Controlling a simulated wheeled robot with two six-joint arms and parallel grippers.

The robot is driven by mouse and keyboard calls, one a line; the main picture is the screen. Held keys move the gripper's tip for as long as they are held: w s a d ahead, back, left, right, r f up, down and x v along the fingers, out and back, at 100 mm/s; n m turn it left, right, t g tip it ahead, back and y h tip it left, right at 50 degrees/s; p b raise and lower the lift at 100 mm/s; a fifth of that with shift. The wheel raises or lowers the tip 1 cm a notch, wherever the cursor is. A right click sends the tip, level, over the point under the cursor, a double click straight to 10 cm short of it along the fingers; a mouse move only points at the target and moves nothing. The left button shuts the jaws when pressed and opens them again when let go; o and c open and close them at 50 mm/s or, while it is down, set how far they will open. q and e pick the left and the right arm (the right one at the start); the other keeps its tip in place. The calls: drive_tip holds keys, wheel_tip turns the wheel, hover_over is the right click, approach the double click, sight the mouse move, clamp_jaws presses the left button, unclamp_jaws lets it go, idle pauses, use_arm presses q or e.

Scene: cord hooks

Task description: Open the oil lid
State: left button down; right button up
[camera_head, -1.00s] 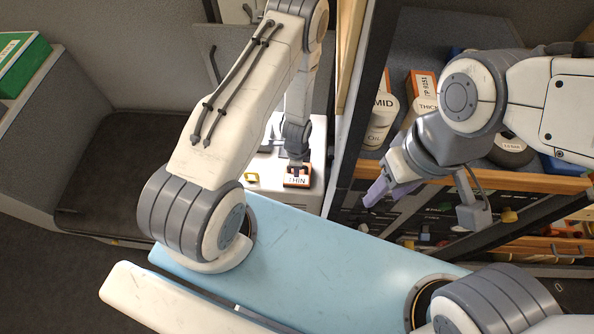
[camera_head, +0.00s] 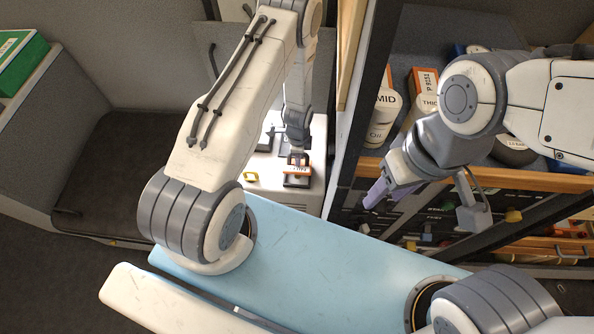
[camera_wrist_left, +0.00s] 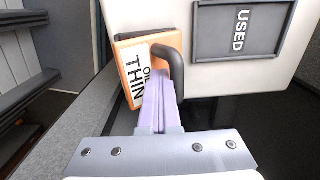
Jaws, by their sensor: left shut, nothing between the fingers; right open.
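The oil lid (camera_wrist_left: 140,75) is an orange-edged flap with a white label reading OIL THIN and a curved black handle (camera_wrist_left: 174,68). In the head view the lid (camera_head: 298,169) lies on the white unit below my left gripper (camera_head: 297,156) and looks tilted up. My left gripper's lilac fingers (camera_wrist_left: 158,98) are shut with nothing between them. Their tips are at the handle's bend, under or against it; the exact contact is hidden. My right gripper (camera_head: 378,195) is open and empty in front of the shelf at the right.
A black panel marked USED (camera_wrist_left: 240,32) sits beside the lid on the white unit (camera_head: 312,130). A yellow handle (camera_head: 251,177) is to the lid's left.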

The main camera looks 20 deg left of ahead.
use_arm(q)
drive_tip(key=shift+w+a+b, duration=0.2)
drive_tip(key=shift+w+b, duration=0.15)
drive_tip(key=shift+w, duration=0.35)
drive_tip(key=shift+w+a+b, duration=0.2)
drive_tip(key=shift+w+b, duration=0.1)
drive_tip(key=shift+w, duration=0.4)
drive_tip(key=shift+w+a+b, duration=0.2)
drive_tip(key=shift+w+b, duration=0.15)
drive_tip(key=shift+w, duration=0.35)
drive_tip(key=shift+r, duration=0.1)
wheel_tip(320, 180, up, 12)
drive_tip(key=p, duration=0.8)
drive_tip(key=shift+s+p, duration=0.25)
drive_tip(key=shift+p, duration=0.05)
idle(0.8)
